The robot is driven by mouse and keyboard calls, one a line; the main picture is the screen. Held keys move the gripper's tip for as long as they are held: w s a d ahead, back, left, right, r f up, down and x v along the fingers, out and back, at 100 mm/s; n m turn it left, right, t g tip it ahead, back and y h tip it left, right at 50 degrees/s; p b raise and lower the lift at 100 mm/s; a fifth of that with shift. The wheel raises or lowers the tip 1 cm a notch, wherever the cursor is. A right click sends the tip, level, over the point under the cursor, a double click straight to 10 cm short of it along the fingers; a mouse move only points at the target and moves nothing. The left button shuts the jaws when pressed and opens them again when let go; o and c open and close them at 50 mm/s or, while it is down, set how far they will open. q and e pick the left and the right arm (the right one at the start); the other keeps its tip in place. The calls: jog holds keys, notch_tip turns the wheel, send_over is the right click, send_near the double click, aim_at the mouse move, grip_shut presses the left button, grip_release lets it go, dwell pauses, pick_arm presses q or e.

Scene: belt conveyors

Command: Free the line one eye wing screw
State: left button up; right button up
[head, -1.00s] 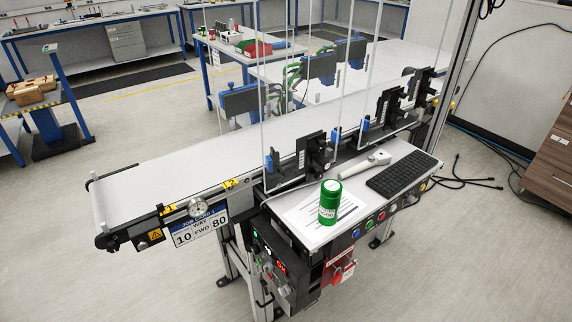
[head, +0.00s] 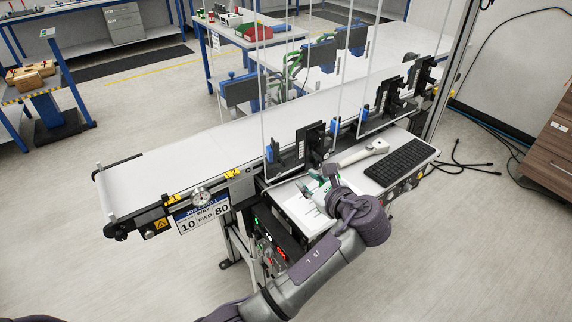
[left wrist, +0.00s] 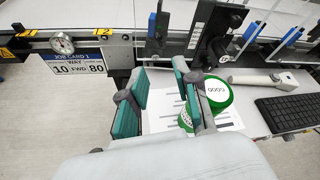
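A black bracket (head: 312,143) with blue parts stands at the near edge of the belt. I cannot make out a wing screw for certain. My left gripper (head: 322,184) is over the white shelf in front of this bracket, apart from it. In the left wrist view the teal-padded fingers (left wrist: 160,74) are spread with nothing between the tips. A green can (left wrist: 217,95) stands beside the right finger, partly hidden by it; I cannot tell if they touch. My right gripper is out of view.
A similar bracket (head: 391,98) stands farther along the belt (head: 190,160). A white handheld device (head: 364,152) and a black keyboard (head: 401,161) lie on the shelf. Clear upright panels rise above the belt edge. A job card (left wrist: 79,63) hangs at the left.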

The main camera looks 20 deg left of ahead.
aim_at(284, 164)
pick_arm(q)
jog(key=p+x, duration=0.2)
jog(key=x, duration=1)
jog(key=shift+w+a, duration=0.2)
jog(key=shift+a, duration=0.05)
jog(key=shift+w+a+f, duration=0.3)
jog(key=shift+w+a, duration=0.05)
jog(key=shift+w, duration=0.05)
jog(key=shift+s, duration=0.1)
grip_shut()
